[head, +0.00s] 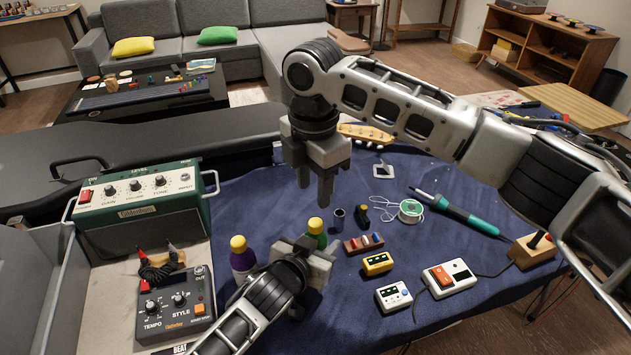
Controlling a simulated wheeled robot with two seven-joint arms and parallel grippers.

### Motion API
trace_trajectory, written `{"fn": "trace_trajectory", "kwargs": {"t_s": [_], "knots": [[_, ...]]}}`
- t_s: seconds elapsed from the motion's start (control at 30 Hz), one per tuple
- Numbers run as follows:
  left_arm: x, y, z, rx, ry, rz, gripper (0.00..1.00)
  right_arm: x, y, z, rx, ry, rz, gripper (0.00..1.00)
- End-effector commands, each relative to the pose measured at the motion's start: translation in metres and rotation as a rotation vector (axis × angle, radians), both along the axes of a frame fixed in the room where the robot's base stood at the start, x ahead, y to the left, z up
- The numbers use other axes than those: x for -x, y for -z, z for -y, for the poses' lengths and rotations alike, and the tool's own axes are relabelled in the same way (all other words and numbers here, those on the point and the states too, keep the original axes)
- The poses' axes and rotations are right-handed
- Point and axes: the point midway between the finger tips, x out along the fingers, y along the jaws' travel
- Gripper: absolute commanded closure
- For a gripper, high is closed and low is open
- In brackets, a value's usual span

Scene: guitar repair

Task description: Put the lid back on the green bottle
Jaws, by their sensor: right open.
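The green bottle (318,239) stands on the blue cloth near the middle, with a yellow lid (315,225) at its top. Whether the lid is seated or loose I cannot tell. My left gripper (306,262) is at the bottle's near side and hides its lower part. Its fingers are hidden, so I cannot tell whether it grips the bottle. My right gripper (317,196) points down, open and empty, above and behind the lid in the picture, apart from it.
A purple bottle with a yellow cap (241,257) stands left of my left gripper. A dark cup (339,219), a solder spool (411,211), small pedals (394,295) and a soldering iron (455,212) lie to the right. A green amplifier (140,200) stands at left.

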Motion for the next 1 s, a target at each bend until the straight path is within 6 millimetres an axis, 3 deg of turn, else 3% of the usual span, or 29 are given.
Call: {"fn": "trace_trajectory", "kwargs": {"t_s": [0.53, 1.0], "knots": [[0.0, 0.001, 0.0, 0.0, 0.0, -0.001, 1.0, 0.002, 0.005, 0.003, 0.005, -0.068, -0.013, 0.59], [0.0, 0.0, 0.0, 0.0, 0.0, -0.001, 1.0, 0.002, 0.069, 0.003, 0.006, -0.066, -0.015, 0.59]]}}
